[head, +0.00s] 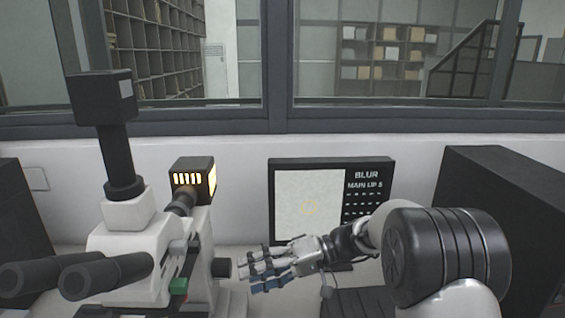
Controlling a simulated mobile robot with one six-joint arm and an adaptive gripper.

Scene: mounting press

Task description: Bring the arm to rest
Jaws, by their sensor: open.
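My gripper (262,270) is open and empty, held in front of the lower part of the monitor and pointing left toward the microscope. My arm (440,250) comes in from the lower right and bends at a large black joint. The microscope (135,240), white with black eyepieces and a black camera on top, stands at the left. The gripper's fingertips are close to the microscope's black side knob (221,268); I cannot tell whether they touch.
The monitor (308,200) reads "BLUR" and stands behind the gripper. A lit lamp housing (193,180) is on the microscope's back. A dark box (500,200) stands at the right, another dark block (20,230) at the left edge. A windowed wall closes the back.

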